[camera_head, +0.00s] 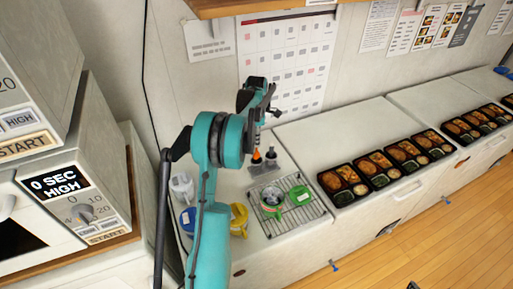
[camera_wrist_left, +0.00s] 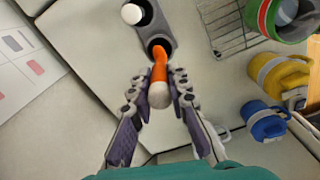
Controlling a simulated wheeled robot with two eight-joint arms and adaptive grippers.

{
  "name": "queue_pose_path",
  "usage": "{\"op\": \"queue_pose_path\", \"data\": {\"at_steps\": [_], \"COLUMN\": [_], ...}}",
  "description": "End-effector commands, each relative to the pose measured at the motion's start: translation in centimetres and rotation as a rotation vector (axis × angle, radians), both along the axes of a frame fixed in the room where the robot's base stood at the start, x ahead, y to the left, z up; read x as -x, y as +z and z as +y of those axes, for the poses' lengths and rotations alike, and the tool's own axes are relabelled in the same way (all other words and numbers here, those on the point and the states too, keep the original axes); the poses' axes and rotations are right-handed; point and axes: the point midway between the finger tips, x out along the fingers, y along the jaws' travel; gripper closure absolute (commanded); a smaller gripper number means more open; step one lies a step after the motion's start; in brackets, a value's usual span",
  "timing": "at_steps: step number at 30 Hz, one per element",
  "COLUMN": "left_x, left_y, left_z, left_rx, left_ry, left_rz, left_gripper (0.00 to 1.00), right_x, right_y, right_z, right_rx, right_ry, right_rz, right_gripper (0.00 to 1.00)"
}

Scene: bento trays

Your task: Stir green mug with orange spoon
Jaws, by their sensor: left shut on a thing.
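The orange spoon (camera_wrist_left: 160,65) stands with its lower end in a dark hole of a grey holder (camera_wrist_left: 152,30). My left gripper (camera_wrist_left: 157,82) is shut on its handle, and the pale handle end points towards the wrist camera. In the head view my left gripper (camera_head: 258,138) is above the holder (camera_head: 259,168), partly hidden by its own arm. The green mug (camera_head: 300,196) is on a wire rack to the right of the holder. In the left wrist view the green mug (camera_wrist_left: 290,37) is cut off at the top right. My right gripper is not in view.
A yellow mug (camera_head: 239,220) and a blue mug (camera_head: 186,222) stand near my left arm, with a white mug (camera_head: 182,187) behind. The wire rack (camera_head: 316,211) lies on the counter. Several filled bento trays (camera_head: 343,198) line the right. Microwaves (camera_head: 75,190) stand left.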

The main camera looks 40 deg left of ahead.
Motion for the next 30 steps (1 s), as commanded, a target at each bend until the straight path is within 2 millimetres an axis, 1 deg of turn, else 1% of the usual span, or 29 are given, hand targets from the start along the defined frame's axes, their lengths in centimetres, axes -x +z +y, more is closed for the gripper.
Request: {"op": "queue_pose_path", "data": {"at_steps": [1, 4, 5, 8, 11, 12, 15, 18, 21, 25, 30], "left_x": [0.0, 0.3, 0.5, 1.7, 3.7, 4.6, 7.2, 9.6, 11.4, 12.7, 13.0], "left_y": [0.9, 2.4, 2.9, 4.7, 6.5, 7.1, 8.3, 9.1, 9.5, 9.6, 9.1], "left_z": [0.0, -0.8, -1.3, -3.9, -7.4, -8.9, -12.2, -14.8, -16.7, -17.8, -18.1], "left_rx": [0.000, 0.000, 0.000, 0.000, 0.000, 0.000, 0.000, 0.000, 0.000, 0.000, 0.001], "left_ry": [0.000, -0.001, -0.001, -0.004, -0.005, -0.006, -0.005, -0.004, -0.003, 0.000, 0.000], "left_rz": [0.000, 0.000, 0.000, 0.000, 0.000, 0.000, 0.000, 0.000, 0.000, 0.000, -0.001], "left_gripper": [1.00, 1.00, 1.00, 1.00, 1.00, 1.00, 1.00, 1.00, 1.00, 1.00, 1.00], "right_x": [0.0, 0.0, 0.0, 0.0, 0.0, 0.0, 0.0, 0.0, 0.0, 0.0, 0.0], "right_y": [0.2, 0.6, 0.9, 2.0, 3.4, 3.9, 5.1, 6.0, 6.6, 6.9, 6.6], "right_z": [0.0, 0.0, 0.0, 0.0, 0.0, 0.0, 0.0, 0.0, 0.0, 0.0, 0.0], "right_rx": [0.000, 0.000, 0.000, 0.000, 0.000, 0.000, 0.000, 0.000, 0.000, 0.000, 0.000], "right_ry": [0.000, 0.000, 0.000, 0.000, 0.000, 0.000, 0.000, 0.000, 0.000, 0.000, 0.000], "right_rz": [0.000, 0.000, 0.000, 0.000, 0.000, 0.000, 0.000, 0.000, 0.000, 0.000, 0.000], "right_gripper": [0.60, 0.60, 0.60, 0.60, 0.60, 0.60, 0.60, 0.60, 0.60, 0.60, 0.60]}}
